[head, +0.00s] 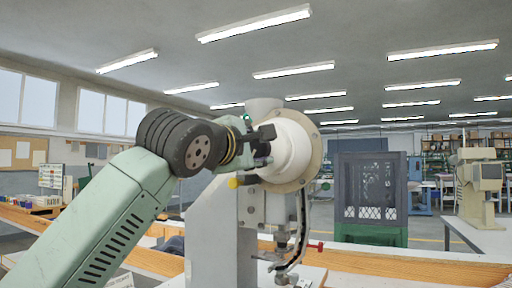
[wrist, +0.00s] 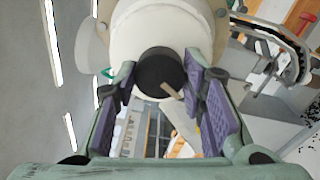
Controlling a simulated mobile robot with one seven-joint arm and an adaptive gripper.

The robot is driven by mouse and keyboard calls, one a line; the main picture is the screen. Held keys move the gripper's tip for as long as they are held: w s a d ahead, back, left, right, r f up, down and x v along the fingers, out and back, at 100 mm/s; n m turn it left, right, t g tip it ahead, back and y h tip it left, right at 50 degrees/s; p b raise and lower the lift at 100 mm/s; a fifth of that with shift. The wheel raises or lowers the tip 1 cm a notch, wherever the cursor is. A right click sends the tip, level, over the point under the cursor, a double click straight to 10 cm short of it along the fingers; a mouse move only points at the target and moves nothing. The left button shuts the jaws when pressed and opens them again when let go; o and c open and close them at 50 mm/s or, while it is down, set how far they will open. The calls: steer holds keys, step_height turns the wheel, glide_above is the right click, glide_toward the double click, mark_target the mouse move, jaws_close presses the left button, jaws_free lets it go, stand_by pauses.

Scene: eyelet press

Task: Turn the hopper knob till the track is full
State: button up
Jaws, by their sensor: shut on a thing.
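The hopper (head: 290,150) is a white drum with a cone on top, mounted on the press. It fills the top of the wrist view (wrist: 160,32). Its round black knob (wrist: 158,68), with a pale pointer bar, sits between the purple pads of my gripper (wrist: 160,82), which is shut on it. In the head view my gripper (head: 262,143) reaches the drum's face from the left and the knob is hard to make out. The curved track (head: 302,238) runs down below the drum; it also shows in the wrist view (wrist: 293,48). I cannot tell how full it is.
A yellow knob (head: 234,183) sticks out left of the press, and a red handle (head: 317,247) stands to the right of the track. Small dark specks (wrist: 262,104) lie on a pale surface. A dark mesh-fronted cabinet (head: 370,192) stands behind, right.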

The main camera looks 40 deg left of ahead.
steer(key=shift+f+m+p, duration=0.1)
steer(key=shift+m+p, duration=0.2)
steer(key=shift+m, duration=2)
steer(key=o, duration=1.2)
steer(key=shift+c, duration=0.2)
steer(key=shift+s, duration=0.15)
steer(key=v, duration=1.1)
steer(key=shift+s, duration=0.4)
steer(key=shift+f, duration=0.1)
